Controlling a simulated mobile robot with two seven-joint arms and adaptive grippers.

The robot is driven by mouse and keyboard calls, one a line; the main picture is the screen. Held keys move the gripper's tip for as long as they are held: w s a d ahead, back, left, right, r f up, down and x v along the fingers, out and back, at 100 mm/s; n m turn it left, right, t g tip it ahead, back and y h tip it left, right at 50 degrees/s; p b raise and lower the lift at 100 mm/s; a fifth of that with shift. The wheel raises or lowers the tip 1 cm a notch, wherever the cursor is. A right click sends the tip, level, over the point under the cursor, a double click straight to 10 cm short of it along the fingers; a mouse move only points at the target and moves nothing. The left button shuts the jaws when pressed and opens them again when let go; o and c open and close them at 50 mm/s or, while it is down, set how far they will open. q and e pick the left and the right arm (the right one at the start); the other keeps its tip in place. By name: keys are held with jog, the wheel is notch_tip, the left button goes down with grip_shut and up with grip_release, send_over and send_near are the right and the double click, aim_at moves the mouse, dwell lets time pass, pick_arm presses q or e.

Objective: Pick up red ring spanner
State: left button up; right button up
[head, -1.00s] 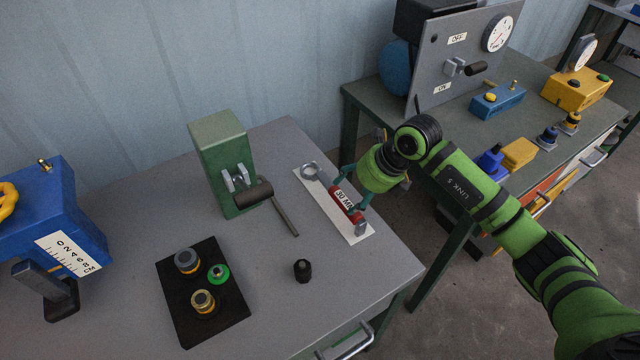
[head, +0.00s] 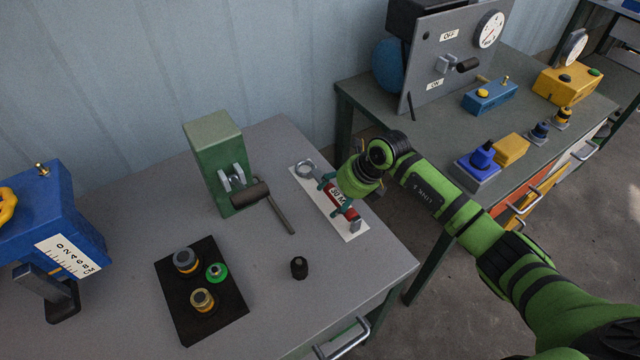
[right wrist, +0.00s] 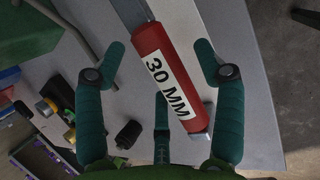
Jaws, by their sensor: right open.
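The red ring spanner (head: 338,198) lies on a white strip (head: 297,182) near the right edge of the grey bench. Its red handle carries a label reading 30 MM, and its metal ring end points to the back left. My right gripper (head: 337,194) is over the handle with its fingers on either side of it. In the right wrist view the red handle (right wrist: 167,77) runs between the open teal fingers of the gripper (right wrist: 160,65), with gaps on both sides. My left gripper is not in view.
A green press (head: 217,160) with a lever stands left of the spanner. A black mat (head: 222,308) with several round parts and a small black knob (head: 299,267) are nearer the front. A blue device (head: 40,225) stands at far left. A second bench (head: 425,130) is at right.

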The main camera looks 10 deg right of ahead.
jog(key=shift+f, duration=0.2)
dwell(0.3)
grip_shut()
jog(key=shift+r, duration=0.15)
